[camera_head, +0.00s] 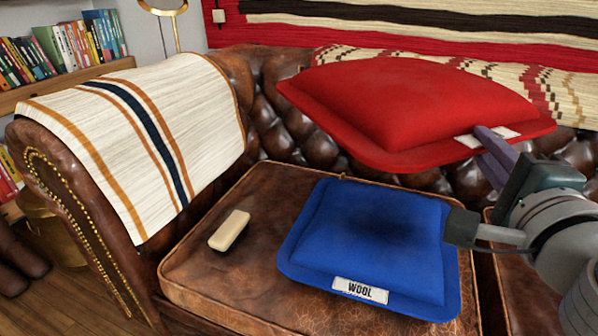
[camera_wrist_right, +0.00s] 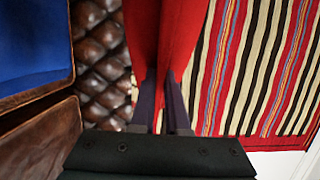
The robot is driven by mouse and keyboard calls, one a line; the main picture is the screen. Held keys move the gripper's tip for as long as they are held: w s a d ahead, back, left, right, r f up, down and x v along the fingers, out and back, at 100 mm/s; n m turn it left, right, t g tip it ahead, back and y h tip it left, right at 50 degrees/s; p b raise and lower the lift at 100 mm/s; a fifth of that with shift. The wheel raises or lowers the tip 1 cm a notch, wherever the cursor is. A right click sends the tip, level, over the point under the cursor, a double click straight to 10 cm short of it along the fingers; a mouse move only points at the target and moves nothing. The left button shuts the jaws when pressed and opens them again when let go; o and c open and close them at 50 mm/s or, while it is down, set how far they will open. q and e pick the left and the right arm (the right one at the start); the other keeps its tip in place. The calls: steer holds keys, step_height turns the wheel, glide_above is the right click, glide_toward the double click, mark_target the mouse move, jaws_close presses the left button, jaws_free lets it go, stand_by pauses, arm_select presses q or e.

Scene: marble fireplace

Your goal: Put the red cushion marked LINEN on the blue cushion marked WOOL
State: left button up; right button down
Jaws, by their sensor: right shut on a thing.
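The red cushion (camera_head: 410,105) is held in the air above the sofa seat, and it also shows in the right wrist view (camera_wrist_right: 165,40). A white label on its front edge is partly covered by my right gripper, so its word cannot be read. My right gripper (camera_head: 492,142) is shut on that front right edge. The blue cushion (camera_head: 375,240) lies flat on the sofa seat with its WOOL label facing front. The red cushion is above and apart from it, with a dark shadow on the blue top. My left gripper is not in view.
A small cream block (camera_head: 229,230) lies on the leather seat (camera_head: 200,280) left of the blue cushion. A striped throw (camera_head: 150,130) covers the sofa's left arm. A patterned blanket (camera_head: 480,75) lies over the backrest. Bookshelves stand at the far left.

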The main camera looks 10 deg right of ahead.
step_height(320, 180, down, 20)
steer(key=b, duration=1.8)
steer(key=shift+a+r, duration=0.2)
steer(key=shift+w+f+b, duration=0.1)
steer(key=shift+b, duration=0.2)
steer(key=shift+f, duration=0.15)
steer(key=c, duration=0.9)
jaws_free()
